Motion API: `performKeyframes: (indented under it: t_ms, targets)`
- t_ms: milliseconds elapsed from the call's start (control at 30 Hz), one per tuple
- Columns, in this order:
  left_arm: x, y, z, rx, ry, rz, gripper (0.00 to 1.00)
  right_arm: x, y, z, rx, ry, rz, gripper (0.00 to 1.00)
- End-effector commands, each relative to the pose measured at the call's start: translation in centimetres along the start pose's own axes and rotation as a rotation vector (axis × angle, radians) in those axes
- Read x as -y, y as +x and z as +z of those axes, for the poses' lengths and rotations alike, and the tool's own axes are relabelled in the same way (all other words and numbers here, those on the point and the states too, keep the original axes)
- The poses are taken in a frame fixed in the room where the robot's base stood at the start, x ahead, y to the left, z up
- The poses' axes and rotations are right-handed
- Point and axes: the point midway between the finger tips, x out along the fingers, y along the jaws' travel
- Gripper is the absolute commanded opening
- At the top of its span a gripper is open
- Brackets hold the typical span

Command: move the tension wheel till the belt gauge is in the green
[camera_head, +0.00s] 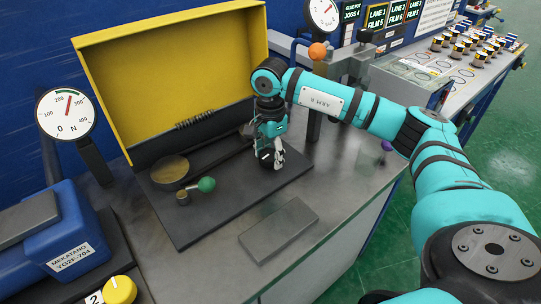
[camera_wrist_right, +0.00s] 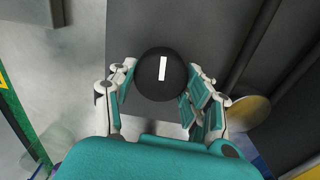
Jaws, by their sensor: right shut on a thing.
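The belt gauge (camera_head: 66,114) is a white round dial marked N on a dark post at the left. Its red needle points up and slightly right, between 200 and 300. A short green arc lies at the top of the scale; at this size I cannot tell whether the tip is inside it. My right gripper (camera_head: 270,158) points down over the dark plate. In the right wrist view a round black knob with a white line, apparently the tension wheel (camera_wrist_right: 163,72), sits between its fingers (camera_wrist_right: 160,90), which are shut on it. My left gripper is out of view.
A raised yellow cover (camera_head: 165,75) stands behind the dark base plate (camera_head: 225,205). A brass-faced pulley (camera_head: 170,169) with a dark belt and a green ball handle (camera_head: 206,184) are left of my gripper. A flat grey block (camera_head: 278,230) lies in front. A blue machine (camera_head: 60,235) stands left.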

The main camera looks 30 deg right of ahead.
Motion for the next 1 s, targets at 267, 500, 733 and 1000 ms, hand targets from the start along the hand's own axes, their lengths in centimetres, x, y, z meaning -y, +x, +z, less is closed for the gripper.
performKeyframes:
  t_ms: [267,500,733,1000]
  targets:
    - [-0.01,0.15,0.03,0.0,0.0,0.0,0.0,0.12,-0.2,-0.08,-0.001,-0.029,-0.005,0.17]
    - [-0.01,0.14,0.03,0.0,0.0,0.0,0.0,0.13,-0.22,-0.09,-0.001,-0.028,-0.005,0.17]
    - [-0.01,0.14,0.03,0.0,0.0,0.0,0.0,0.11,-0.17,-0.07,-0.001,-0.028,-0.004,0.72]
    - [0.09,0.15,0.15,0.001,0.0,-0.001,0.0,0.05,-0.1,-0.02,0.0,-0.029,-0.002,0.74]
